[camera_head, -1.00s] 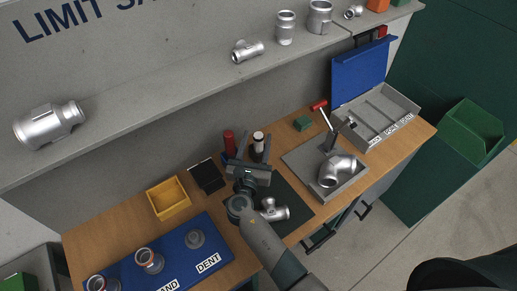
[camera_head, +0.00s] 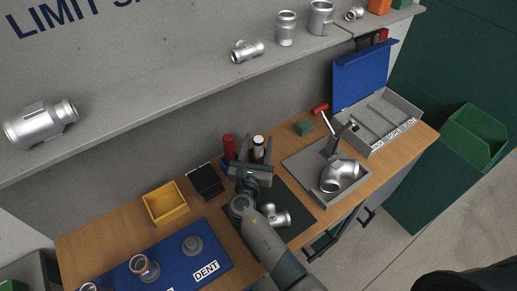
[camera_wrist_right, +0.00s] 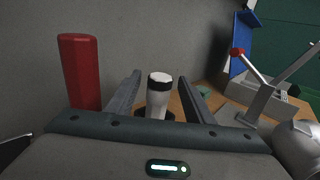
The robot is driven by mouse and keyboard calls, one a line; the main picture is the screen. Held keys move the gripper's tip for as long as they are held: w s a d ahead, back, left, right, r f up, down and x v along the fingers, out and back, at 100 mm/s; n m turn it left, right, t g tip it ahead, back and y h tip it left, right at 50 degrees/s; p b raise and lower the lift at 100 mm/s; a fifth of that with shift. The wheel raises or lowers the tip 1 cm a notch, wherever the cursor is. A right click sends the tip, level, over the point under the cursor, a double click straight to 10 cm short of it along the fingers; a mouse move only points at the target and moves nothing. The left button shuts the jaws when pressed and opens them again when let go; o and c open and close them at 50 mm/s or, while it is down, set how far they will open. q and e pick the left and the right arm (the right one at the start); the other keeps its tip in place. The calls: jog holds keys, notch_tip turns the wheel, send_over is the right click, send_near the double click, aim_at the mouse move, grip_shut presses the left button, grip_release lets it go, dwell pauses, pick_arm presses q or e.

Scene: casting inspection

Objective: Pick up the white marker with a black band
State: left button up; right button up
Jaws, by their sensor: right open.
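The white marker with a black band (camera_head: 258,142) stands upright at the back of the table, near the wall. In the right wrist view the white marker (camera_wrist_right: 159,94) stands between the two fingers of my right gripper (camera_wrist_right: 158,92), with gaps on both sides. My right gripper (camera_head: 256,154) is open and points toward the wall around the marker. The marker's lower part is hidden by the gripper body. A red marker (camera_head: 228,147) stands upright just left of it, outside the fingers; it also shows in the right wrist view (camera_wrist_right: 80,72). My left gripper is not in view.
A yellow bin (camera_head: 166,203) and a black box (camera_head: 206,180) stand left of the gripper. A metal pipe fitting (camera_head: 276,215) lies on a dark mat beside my right arm. A grey fixture tray (camera_head: 300,164) holding an elbow is to the right.

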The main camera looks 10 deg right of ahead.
jog(key=b+x, duration=0.1)
jog(key=x, duration=0.3)
jog(key=shift+w+d, duration=0.1)
jog(key=shift+w, duration=0.3)
jog(key=shift+c, duration=0.6)
jog(key=c, duration=1)
